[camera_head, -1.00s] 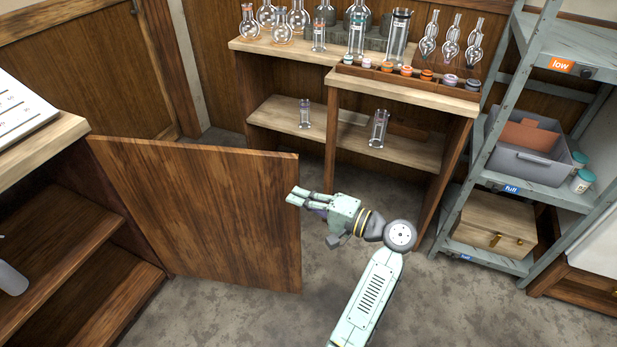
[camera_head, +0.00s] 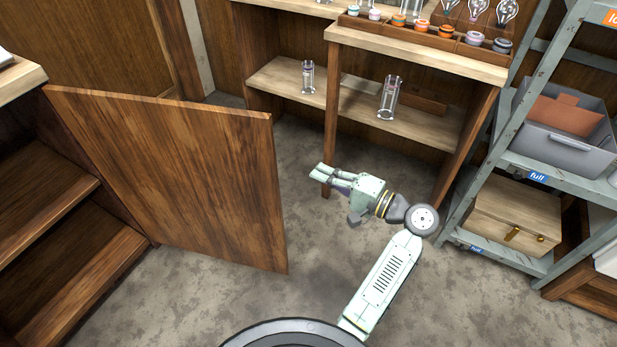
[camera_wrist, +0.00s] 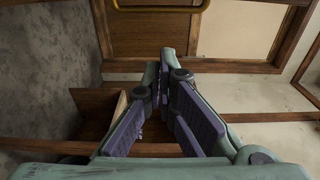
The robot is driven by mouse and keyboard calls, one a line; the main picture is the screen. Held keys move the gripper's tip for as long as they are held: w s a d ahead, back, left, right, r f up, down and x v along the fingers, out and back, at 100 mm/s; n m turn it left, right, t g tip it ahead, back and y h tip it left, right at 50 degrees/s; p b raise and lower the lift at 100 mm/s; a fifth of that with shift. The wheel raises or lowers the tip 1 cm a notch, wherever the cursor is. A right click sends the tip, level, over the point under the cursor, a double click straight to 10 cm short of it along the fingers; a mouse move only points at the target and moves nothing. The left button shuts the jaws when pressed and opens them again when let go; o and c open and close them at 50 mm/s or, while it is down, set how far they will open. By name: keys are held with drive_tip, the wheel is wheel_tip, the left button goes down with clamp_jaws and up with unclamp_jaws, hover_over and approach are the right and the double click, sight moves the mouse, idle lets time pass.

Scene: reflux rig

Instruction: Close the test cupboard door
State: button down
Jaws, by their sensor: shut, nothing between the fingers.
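The cupboard door (camera_head: 180,175) is a brown wooden panel. It stands wide open, swung out from the cupboard (camera_head: 70,215) at the left, whose inner shelves show. My gripper (camera_head: 318,173) is to the right of the door's free edge, with a gap of floor between them in the head view. Its fingers are shut, point left and hold nothing. In the wrist view the fingers (camera_wrist: 163,75) are close together at the tips. I cannot surely identify the door in the wrist view.
A wooden shelf unit (camera_head: 420,50) with glassware and coloured jars stands behind my gripper. A grey-green rack (camera_head: 535,170) with a grey bin (camera_head: 565,130) and a wooden box (camera_head: 515,215) is at the right. The grey floor (camera_head: 220,300) in front of the door is clear.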

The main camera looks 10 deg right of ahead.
drive_tip(key=w+a+p, duration=0.2)
drive_tip(key=a, duration=0.6)
drive_tip(key=shift+a, duration=0.15)
idle(0.4)
